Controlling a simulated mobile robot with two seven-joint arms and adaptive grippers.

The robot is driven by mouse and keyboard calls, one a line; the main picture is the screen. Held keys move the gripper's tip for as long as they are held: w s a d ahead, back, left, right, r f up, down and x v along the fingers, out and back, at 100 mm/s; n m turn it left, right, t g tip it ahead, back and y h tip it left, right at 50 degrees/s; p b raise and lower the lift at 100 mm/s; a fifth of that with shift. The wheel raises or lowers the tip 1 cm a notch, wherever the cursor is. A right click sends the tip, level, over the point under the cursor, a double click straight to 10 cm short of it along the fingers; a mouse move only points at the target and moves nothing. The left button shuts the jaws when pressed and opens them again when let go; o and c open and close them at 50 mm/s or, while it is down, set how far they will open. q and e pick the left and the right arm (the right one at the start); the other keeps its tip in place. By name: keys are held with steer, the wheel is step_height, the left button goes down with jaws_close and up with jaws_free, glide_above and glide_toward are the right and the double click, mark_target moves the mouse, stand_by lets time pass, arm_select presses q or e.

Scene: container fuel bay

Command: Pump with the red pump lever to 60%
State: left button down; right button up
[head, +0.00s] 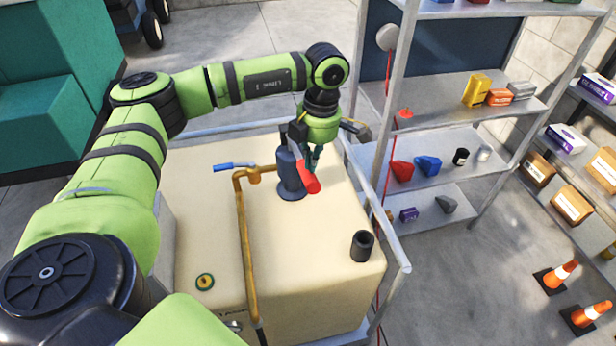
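The hand pump (289,176) is a dark blue upright body on top of a cream tank (310,240). Its red pump lever (307,178) sticks out on the pump's right side, slanting down toward the camera. My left gripper (314,160) hangs from above right beside the pump, with its dark fingers close behind the lever. The lever and pump hide part of the fingers, so I cannot tell whether they touch or grip it. No percentage reading is legible. My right gripper is out of view.
A yellow pipe (245,240) with a blue-handled valve (235,166) runs along the tank's left. A black cup-like fitting (362,246) stands at the tank's right. A metal frame rail (400,262) edges the tank. Shelves (455,150) with boxes and traffic cones (557,277) are at right.

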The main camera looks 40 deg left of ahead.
arm_select(q)
steer(key=shift+f, duration=0.25)
step_height(320, 180, down, 4)
steer(key=b, duration=0.3)
steer(key=shift+f+b, duration=0.25)
steer(key=shift+b, duration=0.15)
steer(key=shift+r, duration=0.1)
steer(key=shift+w+d+r, duration=0.25)
steer(key=shift+w+d, duration=0.25)
steer(key=shift+w, duration=0.1)
steer(key=shift+w+d+r, duration=0.25)
steer(key=shift+w+d, duration=0.25)
steer(key=shift+w, duration=0.05)
